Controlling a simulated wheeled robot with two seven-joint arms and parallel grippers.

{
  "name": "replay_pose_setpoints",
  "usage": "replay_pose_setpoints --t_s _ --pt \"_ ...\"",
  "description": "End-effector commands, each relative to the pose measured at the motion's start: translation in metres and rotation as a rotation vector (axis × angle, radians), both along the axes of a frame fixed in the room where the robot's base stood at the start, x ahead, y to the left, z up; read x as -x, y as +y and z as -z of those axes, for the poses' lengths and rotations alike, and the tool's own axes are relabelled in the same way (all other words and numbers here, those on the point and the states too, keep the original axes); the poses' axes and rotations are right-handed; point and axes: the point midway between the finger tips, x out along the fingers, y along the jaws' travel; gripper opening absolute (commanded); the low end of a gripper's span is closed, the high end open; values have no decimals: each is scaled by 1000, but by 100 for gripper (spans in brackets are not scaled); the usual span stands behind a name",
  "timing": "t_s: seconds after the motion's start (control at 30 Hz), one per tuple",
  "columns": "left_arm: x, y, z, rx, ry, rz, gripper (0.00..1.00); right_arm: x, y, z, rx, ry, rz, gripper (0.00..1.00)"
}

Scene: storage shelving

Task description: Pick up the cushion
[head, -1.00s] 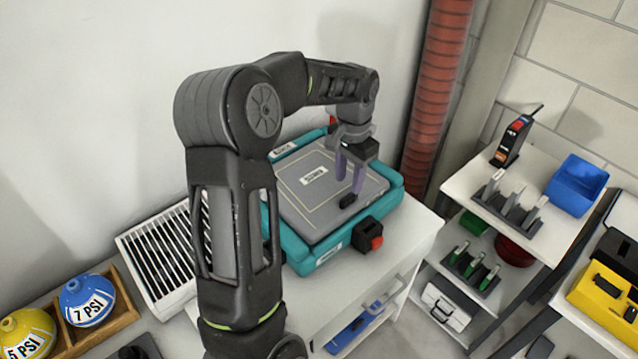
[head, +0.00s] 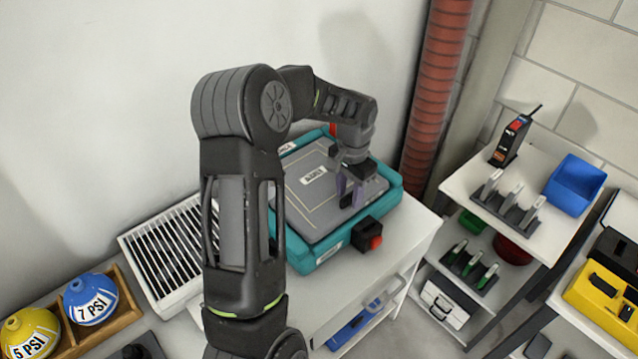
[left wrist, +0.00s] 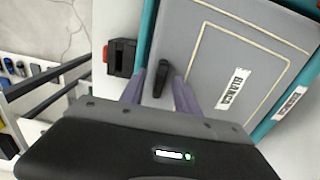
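No plain cushion stands out. The grey square pad with a cream outline and a white label (head: 308,205) lies in a teal frame (head: 317,258) on a white cabinet; I cannot tell if it is the cushion. The pad also shows in the left wrist view (left wrist: 210,60). A small black handle (left wrist: 161,77) sits on the pad. My left gripper (head: 350,203) points down over it. In the left wrist view, its purple fingers (left wrist: 158,82) are apart, one on each side of the handle, with gaps visible. My right gripper is not in view.
A black block with a red knob (head: 369,236) sits at the frame's front right. A white slatted rack (head: 170,250) stands left. A red ribbed pipe (head: 437,90) rises behind right. Shelves with a blue bin (head: 575,185) stand at the right.

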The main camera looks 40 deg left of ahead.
Motion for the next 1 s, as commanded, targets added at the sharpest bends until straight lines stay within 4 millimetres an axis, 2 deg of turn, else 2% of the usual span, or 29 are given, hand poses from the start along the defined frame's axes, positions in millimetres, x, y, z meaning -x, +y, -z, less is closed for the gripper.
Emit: replay_pose_setpoints --t_s 0.07,0.53,1.0 --pt "0 0 0 0 0 0 37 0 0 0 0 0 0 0" --pt "0 0 0 0 0 0 0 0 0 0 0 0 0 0" --pt "0 0 0 0 0 0 0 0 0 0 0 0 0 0"
